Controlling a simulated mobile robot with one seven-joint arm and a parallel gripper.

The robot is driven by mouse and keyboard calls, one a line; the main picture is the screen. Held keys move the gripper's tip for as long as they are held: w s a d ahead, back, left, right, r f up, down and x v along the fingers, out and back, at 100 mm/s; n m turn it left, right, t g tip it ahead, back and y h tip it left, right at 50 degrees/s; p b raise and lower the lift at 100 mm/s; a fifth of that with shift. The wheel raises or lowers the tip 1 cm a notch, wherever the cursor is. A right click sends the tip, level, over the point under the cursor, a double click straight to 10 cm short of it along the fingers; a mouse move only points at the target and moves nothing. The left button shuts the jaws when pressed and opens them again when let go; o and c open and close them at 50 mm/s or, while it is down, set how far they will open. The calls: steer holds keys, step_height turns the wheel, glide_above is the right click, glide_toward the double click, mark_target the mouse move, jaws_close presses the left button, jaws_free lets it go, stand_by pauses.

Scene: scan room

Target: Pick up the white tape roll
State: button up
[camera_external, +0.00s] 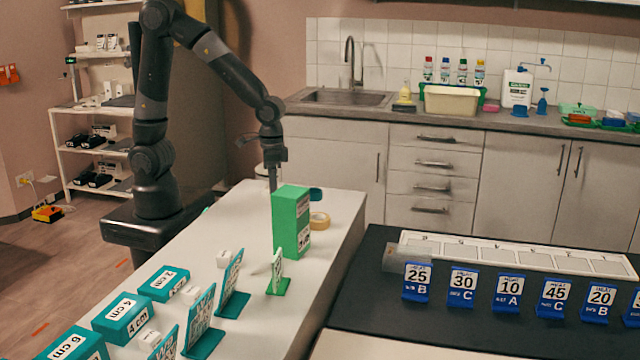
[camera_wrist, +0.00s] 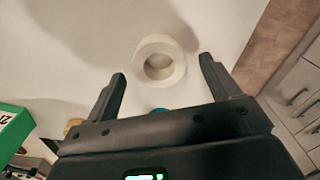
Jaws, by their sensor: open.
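The white tape roll (camera_wrist: 160,42) lies flat on the pale table in the wrist view, with its open centre facing up. It sits just beyond and between the fingertips of my gripper (camera_wrist: 162,69), which is open and empty. No contact shows. In the external view my gripper (camera_external: 272,178) points down at the table's far end, behind the green box. The tape roll (camera_external: 259,170) is there only partly visible, mostly hidden by the gripper.
A tall green box (camera_external: 288,225) stands close in front of my gripper. A tan tape roll (camera_external: 321,221) and a teal round item (camera_external: 315,194) lie to its right. Teal boxes and sign stands fill the near table (camera_external: 335,265). A counter with a sink (camera_external: 345,97) is behind.

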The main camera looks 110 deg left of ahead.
steer(key=shift+f, duration=0.65)
steer(key=shift+c, duration=0.5)
steer(key=c, duration=1)
steer(key=shift+o, duration=0.2)
